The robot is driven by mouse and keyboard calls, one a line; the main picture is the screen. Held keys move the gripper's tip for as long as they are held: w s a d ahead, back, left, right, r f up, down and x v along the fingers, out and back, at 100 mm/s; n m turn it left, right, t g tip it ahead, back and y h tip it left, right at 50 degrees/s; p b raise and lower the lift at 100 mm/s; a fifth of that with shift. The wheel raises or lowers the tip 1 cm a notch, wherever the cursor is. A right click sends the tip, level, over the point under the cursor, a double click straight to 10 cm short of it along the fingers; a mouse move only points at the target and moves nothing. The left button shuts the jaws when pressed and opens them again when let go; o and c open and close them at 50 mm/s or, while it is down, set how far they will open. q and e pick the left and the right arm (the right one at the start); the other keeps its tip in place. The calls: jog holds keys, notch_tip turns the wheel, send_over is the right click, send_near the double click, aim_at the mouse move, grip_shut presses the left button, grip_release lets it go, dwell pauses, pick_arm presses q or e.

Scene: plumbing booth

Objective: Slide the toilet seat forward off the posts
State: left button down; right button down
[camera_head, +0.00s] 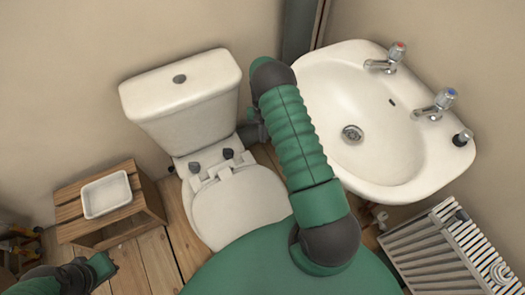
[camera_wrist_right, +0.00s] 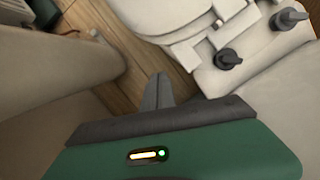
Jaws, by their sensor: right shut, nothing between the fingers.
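The white toilet seat (camera_head: 238,205) lies flat on the bowl, its hinge end at two dark posts (camera_head: 228,153) in front of the cistern. In the right wrist view the seat (camera_wrist_right: 165,14) shows at the top, with a dark post (camera_wrist_right: 228,60) close to its hinge. My right gripper (camera_head: 253,128) is beside the toilet, between it and the basin, mostly hidden behind my arm. In the wrist view its fingers (camera_wrist_right: 157,92) are shut and empty, apart from seat and posts. My left gripper (camera_head: 103,264) is low at the left; its fingers cannot be made out.
The cistern (camera_head: 185,95) stands behind the seat. A basin (camera_head: 360,110) with taps is at the right, above a white radiator (camera_head: 440,255). A wooden crate (camera_head: 128,225) with a white dish (camera_head: 106,193) stands left of the toilet. Some wooden floor (camera_head: 160,265) is bare.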

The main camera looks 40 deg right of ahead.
jog(key=s+a+f+b, duration=0.1)
jog(key=s+a+f, duration=0.3)
jog(key=f, duration=0.4)
jog(key=shift+s+a+f+b, duration=0.25)
jog(key=shift+s+f+b, duration=0.1)
jog(key=shift+s, duration=0.05)
